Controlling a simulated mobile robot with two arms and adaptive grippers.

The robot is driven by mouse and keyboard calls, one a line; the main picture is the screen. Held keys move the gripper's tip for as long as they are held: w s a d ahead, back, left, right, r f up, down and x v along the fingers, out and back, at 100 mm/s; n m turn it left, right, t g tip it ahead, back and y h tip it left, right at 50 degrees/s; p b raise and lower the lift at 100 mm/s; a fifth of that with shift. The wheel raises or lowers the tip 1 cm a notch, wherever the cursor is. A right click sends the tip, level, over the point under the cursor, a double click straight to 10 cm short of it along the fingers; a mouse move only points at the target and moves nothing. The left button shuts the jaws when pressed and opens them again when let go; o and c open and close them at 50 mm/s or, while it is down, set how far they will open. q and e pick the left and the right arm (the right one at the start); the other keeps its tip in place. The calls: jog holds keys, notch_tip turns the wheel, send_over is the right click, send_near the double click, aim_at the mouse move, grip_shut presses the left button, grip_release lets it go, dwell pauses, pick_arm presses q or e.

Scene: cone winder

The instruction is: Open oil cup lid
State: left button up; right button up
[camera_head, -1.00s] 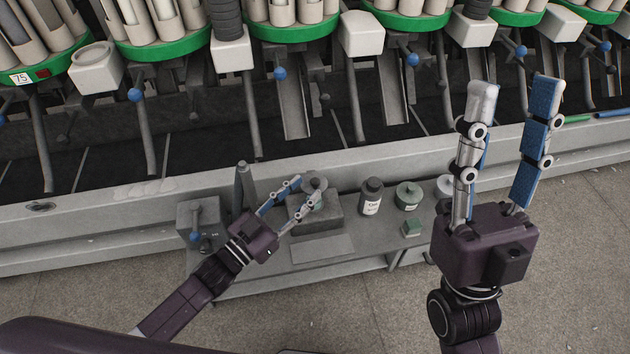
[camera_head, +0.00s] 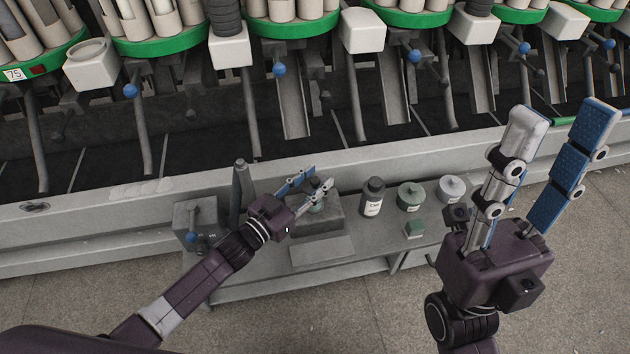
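The oil cup (camera_head: 316,207) is a small greenish round fitting on top of a grey block on the bench. Its grey lid (camera_head: 314,182) is largely hidden by my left gripper (camera_head: 321,176). The two fingers of that gripper lie over the cup, one at each side of the lid area, with tips a little apart. I cannot tell whether they touch the lid or how far it is tilted. My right gripper (camera_head: 566,112) is open and empty, with fingers pointing up, well to the right of the cup.
A dark bottle (camera_head: 373,198), a green-grey jar (camera_head: 410,197), a pale tin (camera_head: 451,189) and a small green box (camera_head: 414,230) stand right of the block. A grey control box (camera_head: 197,222) and upright post (camera_head: 243,185) stand left. The winder (camera_head: 130,215) runs behind.

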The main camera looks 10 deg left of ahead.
pick_arm(q)
grip_shut()
dwell(0.4)
